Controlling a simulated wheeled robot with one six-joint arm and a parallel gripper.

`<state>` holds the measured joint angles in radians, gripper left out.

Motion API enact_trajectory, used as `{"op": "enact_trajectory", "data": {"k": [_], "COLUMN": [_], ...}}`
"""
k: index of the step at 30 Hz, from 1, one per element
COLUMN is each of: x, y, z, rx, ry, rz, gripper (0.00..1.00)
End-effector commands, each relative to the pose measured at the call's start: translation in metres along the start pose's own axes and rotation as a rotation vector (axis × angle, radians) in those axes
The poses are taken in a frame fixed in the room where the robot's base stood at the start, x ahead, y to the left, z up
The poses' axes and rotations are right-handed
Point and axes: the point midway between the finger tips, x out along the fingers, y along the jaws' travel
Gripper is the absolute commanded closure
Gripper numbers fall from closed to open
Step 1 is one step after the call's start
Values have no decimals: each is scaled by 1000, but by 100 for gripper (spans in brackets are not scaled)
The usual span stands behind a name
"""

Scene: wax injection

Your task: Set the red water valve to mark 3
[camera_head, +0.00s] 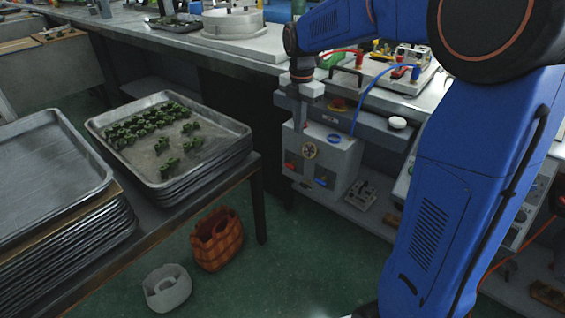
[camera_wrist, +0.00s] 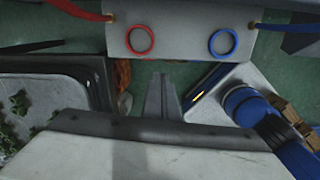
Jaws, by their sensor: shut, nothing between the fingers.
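In the head view, a grey box (camera_head: 340,152) under the bench edge carries a red valve (camera_head: 291,167) at its lower left front and a blue valve (camera_head: 320,182) to the right. No mark numbers are legible, so the red valve's setting cannot be told. My gripper (camera_head: 299,124) points down at the box's left upper side, above the red valve and apart from it. In the wrist view, my gripper (camera_wrist: 161,78) is shut and empty. A red ring (camera_wrist: 139,40) and a blue ring (camera_wrist: 221,43) show on a grey panel beyond its tips.
Red and blue hoses run near the box; the blue hose (camera_head: 372,88) loops beside my arm. The bench edge (camera_head: 230,57) is close behind. A tray (camera_head: 205,178) of green pieces stands left. A brown basket (camera_head: 217,240) and grey basket (camera_head: 167,289) are on the floor.

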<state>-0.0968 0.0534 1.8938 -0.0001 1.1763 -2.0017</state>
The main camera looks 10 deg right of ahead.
Motion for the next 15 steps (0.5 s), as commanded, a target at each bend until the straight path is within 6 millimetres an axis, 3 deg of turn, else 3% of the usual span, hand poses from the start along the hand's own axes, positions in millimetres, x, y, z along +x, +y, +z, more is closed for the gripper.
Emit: {"op": "enact_trajectory", "data": {"k": [6, 15], "x": [7, 8], "y": [15, 16], "z": [4, 5], "rx": [-94, -102], "ry": [8, 8], "rz": [-15, -16], "gripper": [100, 100]}}
